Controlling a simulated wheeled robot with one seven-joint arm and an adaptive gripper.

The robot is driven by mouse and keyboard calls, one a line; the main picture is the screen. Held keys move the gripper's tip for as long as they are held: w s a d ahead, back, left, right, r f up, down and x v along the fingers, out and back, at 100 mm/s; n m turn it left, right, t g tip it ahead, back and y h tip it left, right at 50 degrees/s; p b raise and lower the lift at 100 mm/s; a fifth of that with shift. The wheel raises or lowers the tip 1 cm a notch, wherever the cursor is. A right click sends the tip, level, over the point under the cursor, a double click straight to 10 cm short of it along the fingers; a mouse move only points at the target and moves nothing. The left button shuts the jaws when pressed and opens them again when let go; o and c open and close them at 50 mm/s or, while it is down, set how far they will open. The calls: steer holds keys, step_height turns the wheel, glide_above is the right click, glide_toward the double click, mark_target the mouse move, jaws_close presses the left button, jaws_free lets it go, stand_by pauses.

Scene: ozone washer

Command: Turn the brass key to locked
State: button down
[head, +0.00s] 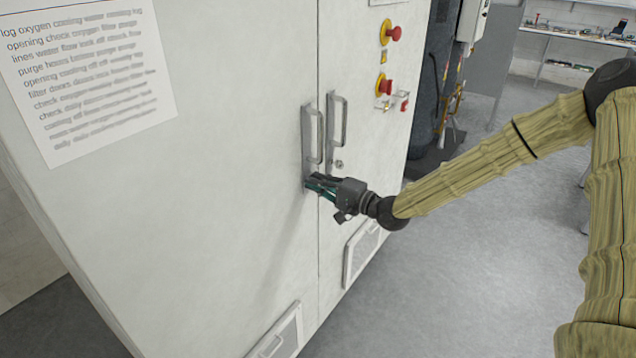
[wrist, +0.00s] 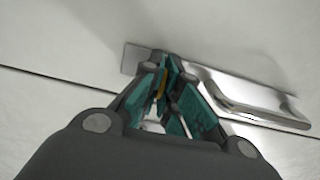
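The brass key shows as a small yellow sliver (wrist: 162,87) between my fingers in the wrist view; most of it is hidden by them. My gripper (head: 313,182) is at the lower end of the left door's handle plate (head: 307,130). In the wrist view my gripper's teal-padded fingers (wrist: 170,68) come close together at the tips, around the key, and look shut on it. The handle plate (wrist: 130,58) lies flat behind the fingertips. The key's angle cannot be told, and the head view does not show the key.
A second handle (head: 338,120) with a round lock (head: 339,164) below it is on the right door. Two red knobs (head: 393,34) (head: 384,88) stick out higher up. Vent panels (head: 361,252) (head: 277,335) sit low. The floor (head: 470,270) to the right is clear.

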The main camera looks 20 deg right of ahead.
steer(key=shift+f+n+b, duration=0.1)
steer(key=shift+n+b, duration=0.2)
steer(key=shift+n, duration=0.1)
steer(key=n+b, duration=0.2)
steer(key=n, duration=0.1)
steer(key=shift+n, duration=0.4)
steer(key=n+b, duration=0.3)
steer(key=n, duration=0.2)
steer(key=shift+f, duration=0.1)
steer(key=n+b, duration=0.2)
steer(key=n, duration=0.2)
steer(key=shift+s+b, duration=0.1)
steer(key=shift+b, duration=0.2)
steer(key=n+b, duration=0.2)
steer(key=n, duration=0.2)
steer(key=shift+n+b, duration=0.3)
steer(key=shift+b, duration=0.05)
steer(key=c, duration=1.7)
jaws_free()
steer(key=shift+o, duration=0.2)
